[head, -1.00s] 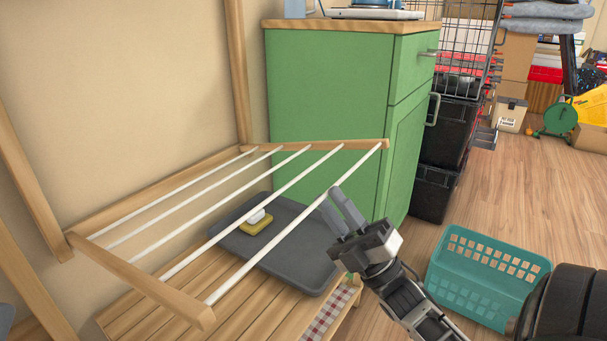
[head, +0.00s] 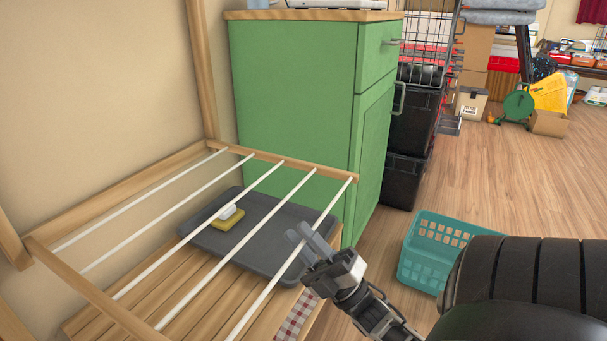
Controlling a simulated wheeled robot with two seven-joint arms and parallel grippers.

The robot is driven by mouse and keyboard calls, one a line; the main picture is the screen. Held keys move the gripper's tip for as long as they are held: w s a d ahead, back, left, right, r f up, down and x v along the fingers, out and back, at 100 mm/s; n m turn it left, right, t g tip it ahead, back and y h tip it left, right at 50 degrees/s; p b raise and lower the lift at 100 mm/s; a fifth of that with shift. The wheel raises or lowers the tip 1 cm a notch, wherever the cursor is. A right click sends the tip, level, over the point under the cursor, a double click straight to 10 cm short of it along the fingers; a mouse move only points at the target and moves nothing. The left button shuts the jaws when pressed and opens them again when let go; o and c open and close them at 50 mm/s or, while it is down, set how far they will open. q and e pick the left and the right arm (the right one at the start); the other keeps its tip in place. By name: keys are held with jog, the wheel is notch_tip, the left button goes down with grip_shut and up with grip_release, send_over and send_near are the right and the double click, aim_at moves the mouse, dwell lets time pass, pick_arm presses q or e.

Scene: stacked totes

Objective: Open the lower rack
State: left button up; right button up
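The lower rack (head: 270,158) is a wooden frame with several white rods, hinged at the wall on the left. It stands folded out, sloping slightly down toward the front, above a slatted bench. My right gripper (head: 303,239) is at the rack's outer rod, on its right side. Its two grey fingers point up and left, with a small gap between them. The fingertips are close to or overlap the outer rod; I cannot tell whether they touch it. Nothing shows between the fingers. My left gripper is not in view.
Under the rack, a grey tray (head: 207,241) with a yellow brush (head: 228,218) lies on the slatted bench (head: 200,290). A green cabinet (head: 290,95) stands just behind. A teal basket (head: 430,250) is on the floor at right. Open wooden floor extends beyond.

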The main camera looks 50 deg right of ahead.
jog(key=shift+o, duration=0.6)
jog(key=shift+f, duration=0.45)
jog(key=shift+r, duration=0.1)
jog(key=shift+r, duration=0.2)
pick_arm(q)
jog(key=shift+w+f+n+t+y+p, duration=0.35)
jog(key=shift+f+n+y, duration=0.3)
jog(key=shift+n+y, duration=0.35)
pick_arm(e)
jog(key=v, duration=0.7)
jog(key=shift+s+f, duration=0.2)
jog(key=shift+f, duration=0.05)
